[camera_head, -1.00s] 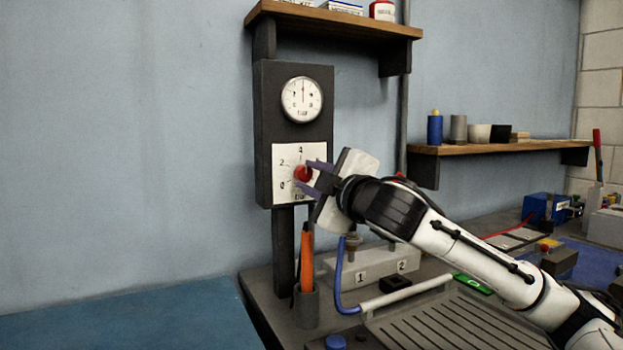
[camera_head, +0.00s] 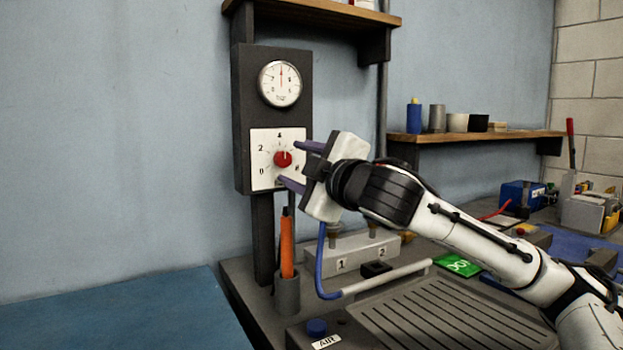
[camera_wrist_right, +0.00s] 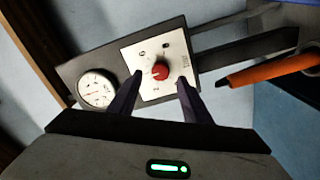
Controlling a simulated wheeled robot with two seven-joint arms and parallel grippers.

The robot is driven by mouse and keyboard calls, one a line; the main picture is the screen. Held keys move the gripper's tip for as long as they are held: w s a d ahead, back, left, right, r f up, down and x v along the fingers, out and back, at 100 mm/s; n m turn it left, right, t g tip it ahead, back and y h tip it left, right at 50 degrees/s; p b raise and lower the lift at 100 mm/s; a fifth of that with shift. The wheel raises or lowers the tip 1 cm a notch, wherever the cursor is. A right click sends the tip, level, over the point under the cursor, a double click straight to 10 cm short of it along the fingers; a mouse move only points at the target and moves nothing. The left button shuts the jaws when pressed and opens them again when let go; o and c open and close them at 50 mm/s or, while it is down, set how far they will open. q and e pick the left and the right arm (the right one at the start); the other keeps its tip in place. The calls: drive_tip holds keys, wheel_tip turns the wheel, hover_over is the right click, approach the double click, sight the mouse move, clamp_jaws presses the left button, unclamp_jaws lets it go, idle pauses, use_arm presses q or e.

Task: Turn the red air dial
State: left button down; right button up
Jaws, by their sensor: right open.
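The red air dial (camera_head: 283,159) sits on a white scale plate (camera_head: 262,172) on a dark upright panel (camera_head: 243,120). Its number marks show around it. A round white gauge (camera_head: 280,84) is above it. My right gripper (camera_head: 293,164) is open, just right of the dial, with its fingertips above and below the dial's level. In the right wrist view the dial (camera_wrist_right: 160,71) shows beyond and between the two open fingers (camera_wrist_right: 158,82), and I see a gap between them and it. The left gripper is not in view.
An orange-handled tool (camera_head: 287,248) stands in a grey cup (camera_head: 287,294) below the panel. A blue hose (camera_head: 322,270) and a grey block marked 1 and 2 (camera_head: 350,254) are under my right gripper. A wooden shelf (camera_head: 320,14) hangs above. Free wall lies left.

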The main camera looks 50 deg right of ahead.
drive_tip(key=b+v, duration=0.4)
drive_tip(key=v, duration=0.3)
drive_tip(key=shift+s, duration=0.15)
drive_tip(key=shift+a, duration=0.1)
